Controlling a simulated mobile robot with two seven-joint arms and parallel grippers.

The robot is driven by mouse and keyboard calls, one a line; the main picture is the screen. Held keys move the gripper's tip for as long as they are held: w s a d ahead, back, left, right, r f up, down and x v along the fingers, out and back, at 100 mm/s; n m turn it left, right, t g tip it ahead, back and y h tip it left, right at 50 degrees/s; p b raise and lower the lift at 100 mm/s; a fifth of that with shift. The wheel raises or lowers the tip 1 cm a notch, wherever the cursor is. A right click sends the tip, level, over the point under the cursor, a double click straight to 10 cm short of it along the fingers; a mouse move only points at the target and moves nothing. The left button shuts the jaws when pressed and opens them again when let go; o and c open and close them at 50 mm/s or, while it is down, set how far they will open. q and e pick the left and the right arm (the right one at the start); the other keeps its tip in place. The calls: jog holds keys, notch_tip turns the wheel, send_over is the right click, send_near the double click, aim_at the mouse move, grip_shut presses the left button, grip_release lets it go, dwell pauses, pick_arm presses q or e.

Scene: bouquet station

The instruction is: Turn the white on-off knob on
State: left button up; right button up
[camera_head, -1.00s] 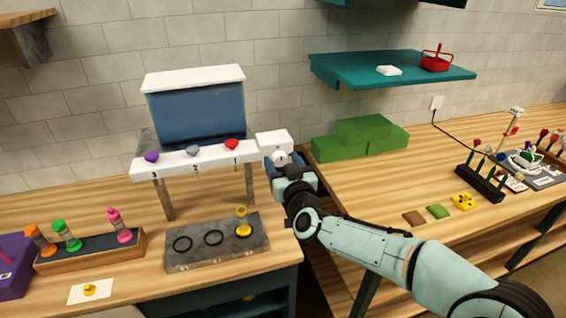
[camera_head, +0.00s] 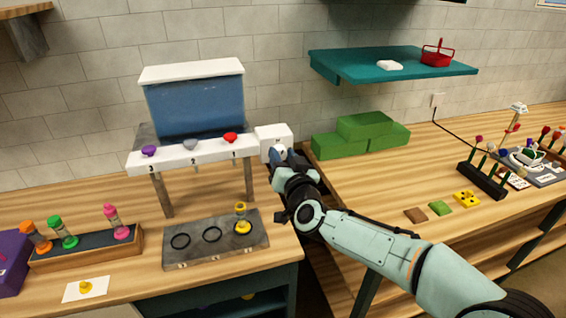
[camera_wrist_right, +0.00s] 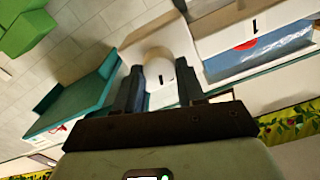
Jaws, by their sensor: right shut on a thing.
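The white on-off knob (camera_wrist_right: 160,72) is round with a short dark mark. It sits on the white box (camera_head: 272,137) at the right end of the dispenser's white bar. My right gripper (camera_head: 279,155) reaches it from the front. In the right wrist view its two dark fingers (camera_wrist_right: 160,88) stand on either side of the knob, shut on it. In the head view the gripper mostly hides the knob. My left gripper is not in view.
The dispenser's blue tank (camera_head: 200,105) stands left of the box, above purple, grey and red knobs (camera_head: 230,138). Green blocks (camera_head: 362,138) lie close on the right. Below is a grey tray (camera_head: 215,240) with a yellow-capped vial (camera_head: 242,222). A teal shelf (camera_head: 350,66) hangs above right.

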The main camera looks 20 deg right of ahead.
jog(key=m+b, duration=0.2)
jog(key=m, duration=0.1)
jog(key=shift+f+m, duration=0.15)
jog(key=shift+m, duration=0.25)
jog(key=m+b, duration=0.1)
jog(key=m, duration=0.2)
jog(key=shift+m+b, duration=0.3)
jog(key=m+b, duration=0.1)
jog(key=m, duration=0.2)
jog(key=shift+d+m, duration=0.1)
jog(key=shift+m, duration=0.2)
pick_arm(q)
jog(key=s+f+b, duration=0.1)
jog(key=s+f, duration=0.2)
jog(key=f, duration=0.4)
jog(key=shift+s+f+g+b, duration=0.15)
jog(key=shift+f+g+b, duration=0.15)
jog(key=shift+b, duration=0.1)
pick_arm(e)
jog(key=shift+m, duration=1.7)
jog(key=o, duration=1)
pick_arm(q)
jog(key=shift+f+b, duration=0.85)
jog(key=shift+b, duration=0.15)
pick_arm(e)
jog(key=s, duration=1.3)
jog(key=shift+s+d, duration=0.15)
jog(key=shift+d, duration=0.05)
